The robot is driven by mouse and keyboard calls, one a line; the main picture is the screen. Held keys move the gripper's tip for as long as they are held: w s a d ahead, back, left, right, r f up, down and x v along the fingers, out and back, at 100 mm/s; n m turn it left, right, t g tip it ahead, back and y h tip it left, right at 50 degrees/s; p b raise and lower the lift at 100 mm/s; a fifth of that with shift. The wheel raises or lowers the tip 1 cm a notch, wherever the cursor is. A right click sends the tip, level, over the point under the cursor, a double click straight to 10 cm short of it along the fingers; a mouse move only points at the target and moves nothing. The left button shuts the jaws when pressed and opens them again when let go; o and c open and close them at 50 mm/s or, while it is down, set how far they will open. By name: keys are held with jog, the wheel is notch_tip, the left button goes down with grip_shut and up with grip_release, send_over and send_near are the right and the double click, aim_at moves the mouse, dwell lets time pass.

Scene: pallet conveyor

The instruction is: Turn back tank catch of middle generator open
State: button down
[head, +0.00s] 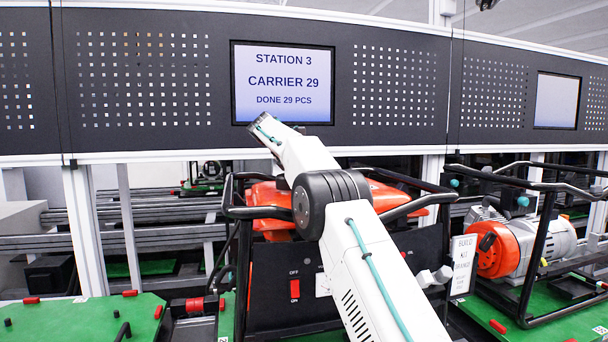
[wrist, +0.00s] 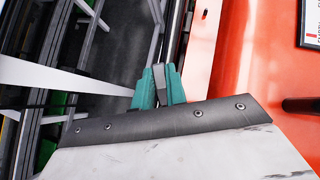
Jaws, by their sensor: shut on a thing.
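The middle generator (head: 270,270) stands in front of me with a black tube frame, a black front panel and an orange tank (head: 265,195). My white arm crosses in front of it and hides much of the tank and panel. My gripper is hidden in the head view. In the wrist view my gripper (wrist: 158,88) has its teal fingers shut on a small grey tab (wrist: 160,76), which looks like the tank catch. The tab stands beside the orange tank's side (wrist: 235,70). How far the catch is turned cannot be told.
Another generator (head: 505,245) with an orange end stands at the right on a green pallet. A white tag (head: 463,265) hangs between the two. A green pallet (head: 75,322) with red pegs lies at the left. A dark panel with a screen (head: 283,82) runs across the back.

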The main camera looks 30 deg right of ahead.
jog(key=c, duration=1.4)
grip_release()
jog(key=shift+c, duration=0.2)
jog(key=shift+a+r, duration=0.1)
jog(key=shift+a, duration=0.05)
jog(key=a+r, duration=0.1)
jog(key=a, duration=0.4)
jog(key=s+a+r, duration=0.1)
jog(key=a, duration=0.4)
jog(key=a+r, duration=0.1)
jog(key=a, duration=0.4)
jog(key=shift+s+a+r, duration=0.1)
jog(key=shift+s+r, duration=0.05)
jog(key=shift+s, duration=0.1)
